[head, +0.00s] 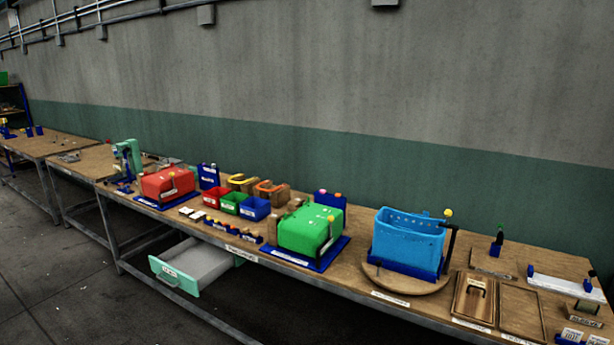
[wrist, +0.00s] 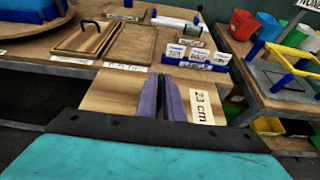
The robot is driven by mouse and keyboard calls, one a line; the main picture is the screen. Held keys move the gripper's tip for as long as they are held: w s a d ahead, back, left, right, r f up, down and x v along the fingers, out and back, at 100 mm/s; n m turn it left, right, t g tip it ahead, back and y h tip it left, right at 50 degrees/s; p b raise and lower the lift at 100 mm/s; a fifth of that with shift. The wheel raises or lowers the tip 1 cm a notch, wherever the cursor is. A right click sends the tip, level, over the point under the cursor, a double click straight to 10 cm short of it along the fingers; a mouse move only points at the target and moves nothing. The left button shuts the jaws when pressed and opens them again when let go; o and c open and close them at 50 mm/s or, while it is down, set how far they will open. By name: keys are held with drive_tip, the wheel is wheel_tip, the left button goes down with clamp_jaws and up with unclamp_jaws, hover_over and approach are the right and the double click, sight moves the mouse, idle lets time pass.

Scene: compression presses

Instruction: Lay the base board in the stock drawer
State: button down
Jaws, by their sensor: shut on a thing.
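My gripper (wrist: 163,100) shows only in the wrist view, with its two purple fingers close together. It is shut on a flat wooden board (wrist: 108,92) with a "23 cm" label, which I take to be the base board. The board sticks out on both sides of the fingers, in front of the bench edge. An open drawer (head: 200,262) with a pale inside and a mint-green front hangs under the bench in the head view, left of centre. It looks empty; its label is too small to read. The gripper and board do not show in the head view.
The bench carries a red press (head: 168,182), a green press (head: 311,228), a blue perforated box (head: 408,238) on a round board and small bins (head: 231,203). A lidded wooden tray (wrist: 84,38) lies beyond the held board. The floor (head: 60,290) before the bench is clear.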

drive_tip(key=shift+a+f+b, duration=0.15)
drive_tip(key=shift+f+b, duration=0.35)
wheel_tip(320, 180, down, 10)
drive_tip(key=b, duration=1)
drive_tip(key=w+a+r+n+t+y, duration=0.1)
drive_tip(key=w+a+r+n+y, duration=0.15)
drive_tip(key=w+a, duration=0.5)
drive_tip(key=w+a+r+n+y, duration=0.1)
drive_tip(key=w+a+n+y, duration=0.25)
drive_tip(key=a, duration=0.75)
drive_tip(key=w+a+r+n+t+y, duration=0.1)
drive_tip(key=w+a+r+n+y, duration=0.2)
drive_tip(key=w+a, duration=0.5)
drive_tip(key=a+r+n+g+y, duration=0.2)
drive_tip(key=a+n+y, duration=0.2)
drive_tip(key=a, duration=1)
drive_tip(key=s+a+r+n+g+y, duration=0.1)
drive_tip(key=a+n+g+y, duration=0.2)
drive_tip(key=a, duration=1.2)
drive_tip(key=shift+r+n+g+y, duration=0.35)
drive_tip(key=shift+n+y, duration=0.25)
drive_tip(key=shift+y, duration=0.4)
